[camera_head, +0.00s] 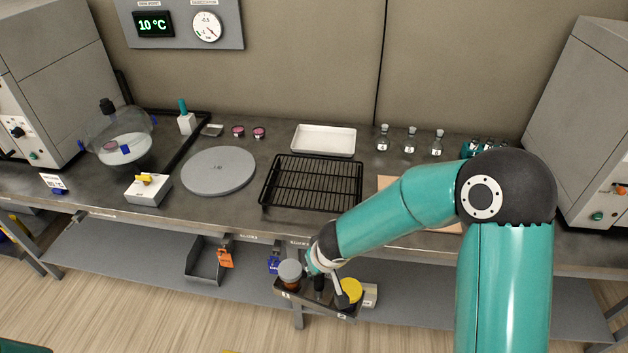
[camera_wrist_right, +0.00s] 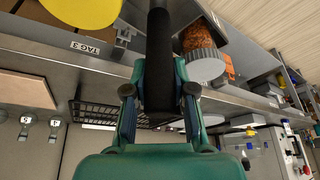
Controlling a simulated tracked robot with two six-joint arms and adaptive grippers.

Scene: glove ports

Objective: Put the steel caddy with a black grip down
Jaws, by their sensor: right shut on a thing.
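The steel caddy (camera_head: 318,298) hangs in front of the bench's front edge in the head view, above the floor and roughly level. It carries a jar with a grey lid (camera_head: 290,270) and a jar with a yellow lid (camera_head: 350,290). My right gripper (camera_head: 319,268) reaches down to the caddy's middle. In the right wrist view its two fingers (camera_wrist_right: 160,100) are shut on the upright black grip (camera_wrist_right: 158,50). The grey lid (camera_wrist_right: 204,66) and yellow lid (camera_wrist_right: 85,10) show either side of the grip. My left gripper is out of view.
The bench holds a black wire rack (camera_head: 312,184), a white tray (camera_head: 324,140), a grey round plate (camera_head: 218,171) and several small flasks (camera_head: 410,141). A tan board (camera_head: 386,182) lies partly behind my arm. A grey bin (camera_head: 204,262) is left of the caddy, below the bench.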

